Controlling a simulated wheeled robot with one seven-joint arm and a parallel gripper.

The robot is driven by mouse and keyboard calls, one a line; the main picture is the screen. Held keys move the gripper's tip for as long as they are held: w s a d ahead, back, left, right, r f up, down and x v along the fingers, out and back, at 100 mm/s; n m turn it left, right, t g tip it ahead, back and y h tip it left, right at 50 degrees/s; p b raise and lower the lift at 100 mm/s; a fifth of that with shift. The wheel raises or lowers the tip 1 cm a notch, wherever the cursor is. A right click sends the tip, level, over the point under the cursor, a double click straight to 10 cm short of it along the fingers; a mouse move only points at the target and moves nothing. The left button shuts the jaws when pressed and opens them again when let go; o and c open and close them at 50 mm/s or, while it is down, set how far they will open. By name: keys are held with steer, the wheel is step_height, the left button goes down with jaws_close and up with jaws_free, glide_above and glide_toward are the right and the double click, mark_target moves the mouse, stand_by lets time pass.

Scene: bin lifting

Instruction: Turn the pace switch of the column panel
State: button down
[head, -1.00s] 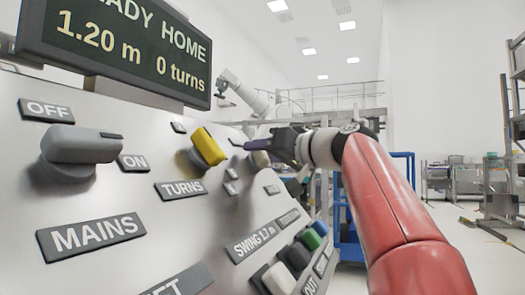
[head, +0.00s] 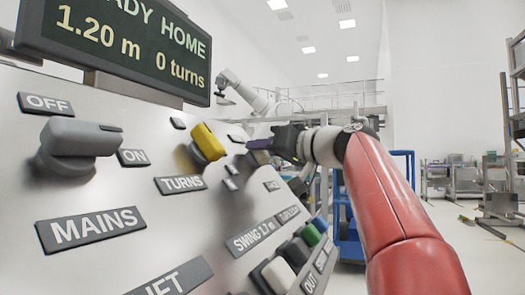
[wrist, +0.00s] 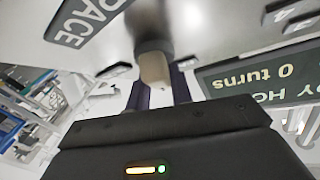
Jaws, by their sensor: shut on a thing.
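The pace switch (wrist: 153,68) is a pale grey-beige knob on a dark round base on the column panel (head: 105,185). In the wrist view it stands beside the PACE label (wrist: 85,18). My gripper (wrist: 159,88) has its two dark purple fingers on either side of the knob and is shut on it. In the head view my gripper (head: 255,145) is at the panel's far right edge, to the right of the yellow turns switch (head: 208,142). The pace switch is hidden there by the fingers.
The grey mains switch (head: 80,142) is at the panel's left. A display (head: 125,42) above reads 1.20 m and 0 turns. Several push buttons (head: 295,255) sit at the lower right. A blue rack (head: 347,235) stands behind my arm; floor at the right is open.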

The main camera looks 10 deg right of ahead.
steer(key=n+g+y, duration=0.1)
steer(key=n+y, duration=0.1)
steer(key=n, duration=0.2)
steer(key=shift+g, duration=0.4)
steer(key=shift+s+a+n+g+y, duration=0.1)
steer(key=shift+n+g+y, duration=0.8)
steer(key=shift+n, duration=0.6)
steer(key=shift+f, duration=0.1)
steer(key=c, duration=1.2)
jaws_free()
steer(key=shift+c, duration=0.2)
steer(key=v, duration=0.7)
steer(key=shift+s+d+b, duration=0.2)
steer(key=shift+d+b, duration=0.1)
